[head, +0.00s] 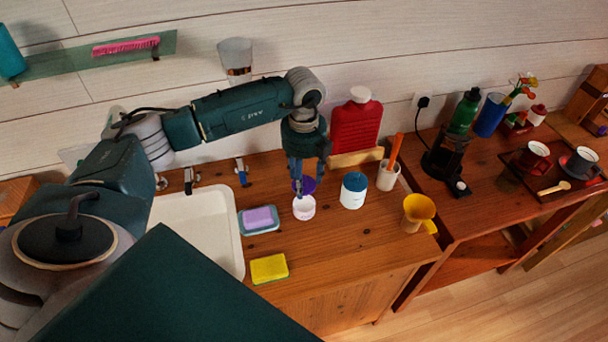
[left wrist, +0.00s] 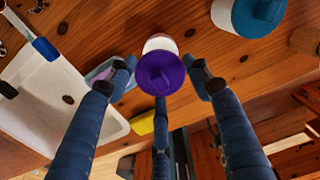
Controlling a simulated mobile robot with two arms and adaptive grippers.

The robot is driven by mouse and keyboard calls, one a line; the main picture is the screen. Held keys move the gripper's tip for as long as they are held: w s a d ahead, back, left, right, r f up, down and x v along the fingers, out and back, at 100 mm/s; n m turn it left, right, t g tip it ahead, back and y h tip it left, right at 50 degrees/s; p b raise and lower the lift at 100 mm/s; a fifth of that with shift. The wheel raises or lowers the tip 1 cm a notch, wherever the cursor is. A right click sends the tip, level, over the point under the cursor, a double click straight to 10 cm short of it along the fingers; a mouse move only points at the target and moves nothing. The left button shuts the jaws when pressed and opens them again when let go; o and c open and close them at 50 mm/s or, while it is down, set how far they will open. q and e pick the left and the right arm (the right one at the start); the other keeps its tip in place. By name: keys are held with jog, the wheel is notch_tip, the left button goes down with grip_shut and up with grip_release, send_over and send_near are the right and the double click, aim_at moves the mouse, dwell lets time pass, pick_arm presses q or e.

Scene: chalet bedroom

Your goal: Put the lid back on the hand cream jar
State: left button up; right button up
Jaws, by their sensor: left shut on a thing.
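The hand cream jar (head: 304,209) is small, white and stands on the wooden counter. Its purple lid (head: 309,183) is between the fingers of my left gripper (head: 305,187), at the jar. In the left wrist view the lid (left wrist: 160,75), with a raised grip on top, is at the fingertips of my left gripper (left wrist: 160,80), and the white jar (left wrist: 158,44) shows partly behind it. The lid looks slightly off the jar's centre; I cannot tell whether they touch. My right gripper is not in view.
A white container with a blue top (head: 354,190) stands close to the right, with a cup (head: 388,177) beyond. The soap dish (head: 259,228) and white basin (head: 195,238) are to the left. A yellow sponge (head: 269,268) lies in front. Counter right of the sponge is clear.

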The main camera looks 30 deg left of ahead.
pick_arm(q)
jog(key=shift+f+b, duration=0.35)
jog(key=shift+f, duration=0.2)
jog(key=shift+f+b, duration=0.5)
jog(key=shift+f, duration=0.25)
jog(key=shift+f+b, duration=1.2)
jog(key=shift+f, duration=0.65)
jog(key=shift+f+b, duration=0.15)
jog(key=shift+b, duration=0.2)
jog(key=o, duration=0.9)
